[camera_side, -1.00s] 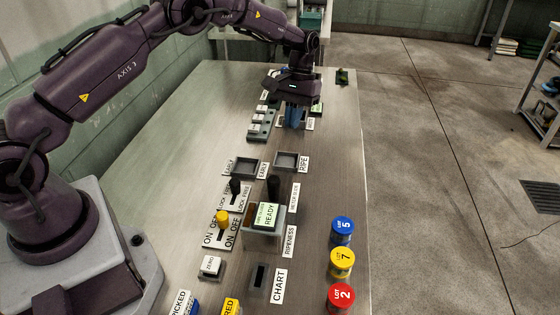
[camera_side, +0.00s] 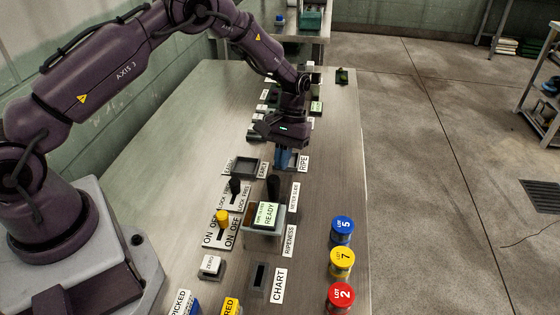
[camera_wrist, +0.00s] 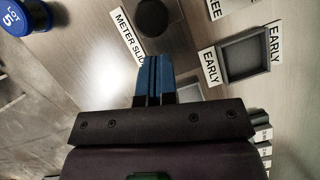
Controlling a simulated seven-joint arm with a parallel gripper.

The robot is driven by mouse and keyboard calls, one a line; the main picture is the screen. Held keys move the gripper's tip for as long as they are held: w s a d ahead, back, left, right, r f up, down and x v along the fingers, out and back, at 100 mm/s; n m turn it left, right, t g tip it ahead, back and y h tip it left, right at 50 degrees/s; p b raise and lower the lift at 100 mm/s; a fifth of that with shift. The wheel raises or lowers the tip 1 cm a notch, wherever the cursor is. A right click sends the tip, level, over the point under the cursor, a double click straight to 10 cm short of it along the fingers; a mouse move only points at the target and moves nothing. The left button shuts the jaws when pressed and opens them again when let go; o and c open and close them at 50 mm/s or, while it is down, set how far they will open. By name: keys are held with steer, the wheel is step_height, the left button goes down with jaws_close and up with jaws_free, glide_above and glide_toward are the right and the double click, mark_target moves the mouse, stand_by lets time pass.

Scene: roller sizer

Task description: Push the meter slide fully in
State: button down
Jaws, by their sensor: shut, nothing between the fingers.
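The meter slide's black knob (camera_side: 273,186) stands behind the box with the green READY screen (camera_side: 266,214) in the side view. Its METER SLIDE label (camera_side: 294,196) is to the right of it. In the wrist view the round dark knob (camera_wrist: 153,15) shows just beyond my fingertips, with part of the label (camera_wrist: 130,36) to its left. My gripper (camera_side: 282,163) points down over the RIPE tray, on the far side of the knob. Its blue fingers (camera_wrist: 152,60) are together with nothing between them. I cannot tell how far the slide is in.
The EARLY tray (camera_side: 246,167) lies left of my gripper. A black lock lever (camera_side: 235,186) and a yellow ON/OFF knob (camera_side: 222,216) stand left of the meter box. Blue (camera_side: 342,229), yellow (camera_side: 342,261) and red (camera_side: 340,297) lot cans line the right edge.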

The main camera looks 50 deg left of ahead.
mark_target(276, 182)
steer(key=shift+s+d, duration=0.35)
steer(key=shift+s, duration=0.25)
steer(key=shift+s+d, duration=1.35)
steer(key=shift+s, duration=0.05)
